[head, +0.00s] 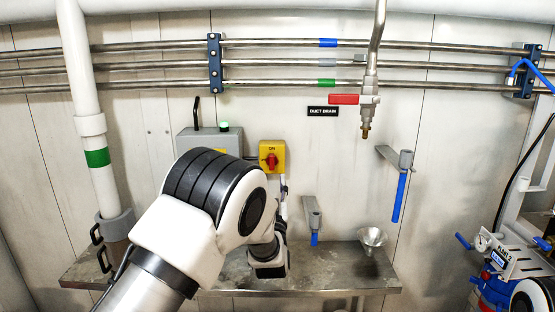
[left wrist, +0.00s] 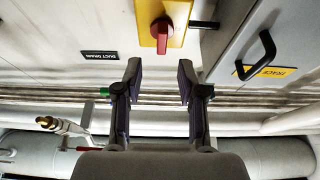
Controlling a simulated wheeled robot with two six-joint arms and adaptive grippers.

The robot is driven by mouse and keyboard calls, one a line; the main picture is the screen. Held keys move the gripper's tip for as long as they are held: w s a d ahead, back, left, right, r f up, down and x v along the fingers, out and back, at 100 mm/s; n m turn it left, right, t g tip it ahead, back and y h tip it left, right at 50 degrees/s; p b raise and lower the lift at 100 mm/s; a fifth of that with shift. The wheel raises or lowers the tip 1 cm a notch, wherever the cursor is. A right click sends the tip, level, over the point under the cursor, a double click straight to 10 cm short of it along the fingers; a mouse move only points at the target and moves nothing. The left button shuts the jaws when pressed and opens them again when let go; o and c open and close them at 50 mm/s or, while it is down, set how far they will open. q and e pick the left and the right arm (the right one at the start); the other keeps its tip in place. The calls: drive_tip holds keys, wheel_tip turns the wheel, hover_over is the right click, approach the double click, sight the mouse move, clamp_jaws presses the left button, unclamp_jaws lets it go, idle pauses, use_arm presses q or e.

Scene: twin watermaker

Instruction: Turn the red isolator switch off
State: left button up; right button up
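The red isolator switch (head: 270,161) is a red handle on a yellow plate on the back wall, with an ON mark above it in the head view. The handle stands upright. In the left wrist view, which is upside down, the red handle (left wrist: 162,35) shows at the top on its yellow plate. My left gripper (left wrist: 160,78) is open and empty, its two fingers apart below the plate in that picture, not touching the handle. In the head view my left wrist is below the switch, and its fingers are not clearly seen. My right gripper is not in view.
A grey cabinet (head: 210,140) with a handle is left of the switch. A red-handled valve (head: 344,99) hangs from a pipe to the right. A metal shelf (head: 330,282) and a funnel (head: 372,238) are below. Blue-handled valve (head: 399,196) projects at right.

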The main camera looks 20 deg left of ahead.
sight(272, 164)
use_arm(q)
drive_tip(key=shift+w+a+r+p, duration=0.2)
drive_tip(key=shift+w+r+p, duration=0.1)
drive_tip(key=shift+w+r, duration=0.15)
drive_tip(key=shift+w+a+r+p, duration=0.2)
drive_tip(key=shift+w+r+p, duration=0.1)
drive_tip(key=shift+r, duration=0.2)
drive_tip(key=w, duration=0.2)
drive_tip(key=w+a+p, duration=0.1)
drive_tip(key=w, duration=0.2)
drive_tip(key=shift+a+r, duration=0.15)
drive_tip(key=shift+w+r, duration=0.1)
drive_tip(key=shift+r, duration=0.1)
drive_tip(key=shift+s+r, duration=0.15)
drive_tip(key=shift+s, duration=0.15)
drive_tip(key=shift+w, duration=0.15)
clamp_jaws()
